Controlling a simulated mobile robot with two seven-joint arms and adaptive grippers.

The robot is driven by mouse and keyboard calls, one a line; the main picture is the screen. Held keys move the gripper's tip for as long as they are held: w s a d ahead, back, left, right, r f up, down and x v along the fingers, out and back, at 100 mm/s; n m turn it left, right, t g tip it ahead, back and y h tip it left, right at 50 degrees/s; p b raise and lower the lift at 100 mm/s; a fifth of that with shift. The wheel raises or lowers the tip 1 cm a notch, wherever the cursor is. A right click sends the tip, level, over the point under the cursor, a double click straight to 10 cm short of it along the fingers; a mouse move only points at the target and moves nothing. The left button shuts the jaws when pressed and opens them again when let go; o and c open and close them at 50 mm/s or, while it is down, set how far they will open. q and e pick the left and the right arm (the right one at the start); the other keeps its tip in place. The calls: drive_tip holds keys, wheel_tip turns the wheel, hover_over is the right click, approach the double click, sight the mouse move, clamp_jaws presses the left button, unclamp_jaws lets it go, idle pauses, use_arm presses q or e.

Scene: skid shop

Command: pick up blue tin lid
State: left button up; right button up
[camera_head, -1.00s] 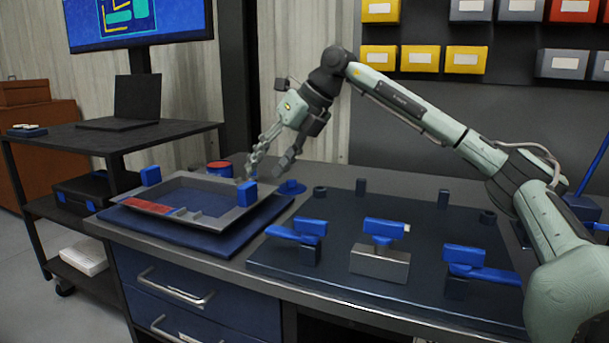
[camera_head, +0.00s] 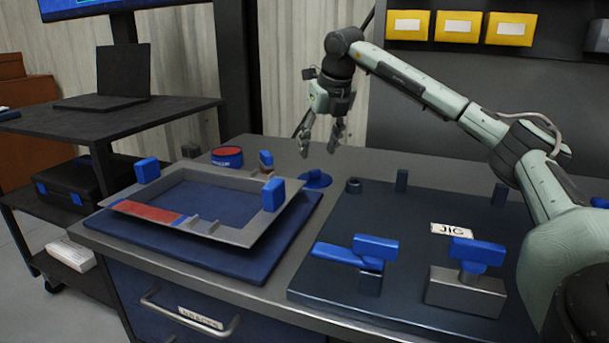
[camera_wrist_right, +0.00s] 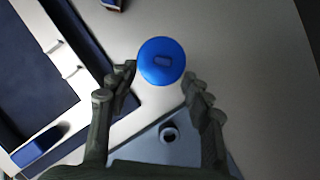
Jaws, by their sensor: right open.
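In the right wrist view the lid (camera_wrist_right: 162,61) lies just beyond and between the fingertips. My right gripper (camera_head: 321,152) is open, points down and is above the lid, apart from it. Its two fingers also show in the right wrist view (camera_wrist_right: 158,90), with nothing between them. My left gripper is not in view.
A grey frame (camera_head: 250,237) with blue blocks rests on a blue mat (camera_head: 262,263) at left. A red-topped blue tin (camera_head: 227,157) stands behind it. The jig board (camera_head: 420,217) at right carries blue-handled clamps and short dark posts. Bare bench lies behind the lid.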

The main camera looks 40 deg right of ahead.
sight(316, 170)
drive_tip(key=shift+d+f, duration=0.25)
drive_tip(key=shift+f, duration=0.7)
drive_tip(key=x, duration=0.5)
drive_tip(key=shift+d, duration=0.1)
drive_tip(key=shift+r, duration=0.1)
drive_tip(key=c, duration=1)
drive_tip(key=shift+c, duration=0.2)
